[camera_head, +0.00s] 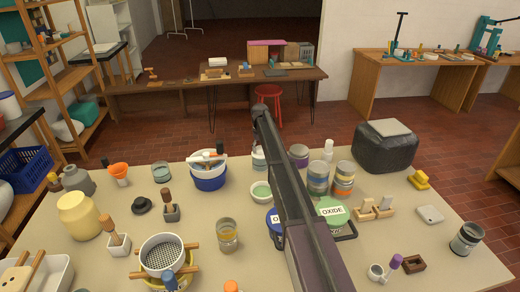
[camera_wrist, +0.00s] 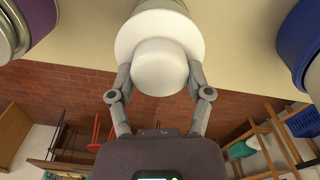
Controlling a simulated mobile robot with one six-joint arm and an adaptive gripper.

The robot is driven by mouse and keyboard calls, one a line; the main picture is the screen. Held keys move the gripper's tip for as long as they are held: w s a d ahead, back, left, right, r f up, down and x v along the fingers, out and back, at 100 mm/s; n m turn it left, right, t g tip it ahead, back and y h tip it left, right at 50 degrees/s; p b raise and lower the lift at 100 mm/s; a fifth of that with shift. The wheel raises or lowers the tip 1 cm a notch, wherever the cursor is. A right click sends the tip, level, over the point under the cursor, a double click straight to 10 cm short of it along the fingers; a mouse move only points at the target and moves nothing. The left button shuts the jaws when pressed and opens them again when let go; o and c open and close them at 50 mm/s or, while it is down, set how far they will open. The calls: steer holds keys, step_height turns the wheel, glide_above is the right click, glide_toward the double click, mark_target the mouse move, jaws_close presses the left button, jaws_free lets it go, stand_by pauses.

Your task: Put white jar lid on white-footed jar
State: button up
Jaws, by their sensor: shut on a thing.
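In the wrist view, my gripper (camera_wrist: 159,78) has one finger on each side of the white jar lid (camera_wrist: 160,62) and is shut on it. The lid shows as a round white knob-like part in front of a wider white disc. In the head view, a pale jar (camera_head: 258,160), likely the white-footed jar, stands mostly hidden behind my arm. My gripper and the lid are hidden there too, so contact between lid and jar cannot be told.

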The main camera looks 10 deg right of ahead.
steer(key=shift+f+b, duration=0.4)
steer(key=shift+f, duration=0.05)
steer(key=o, duration=1.1)
steer(key=shift+r, duration=0.1)
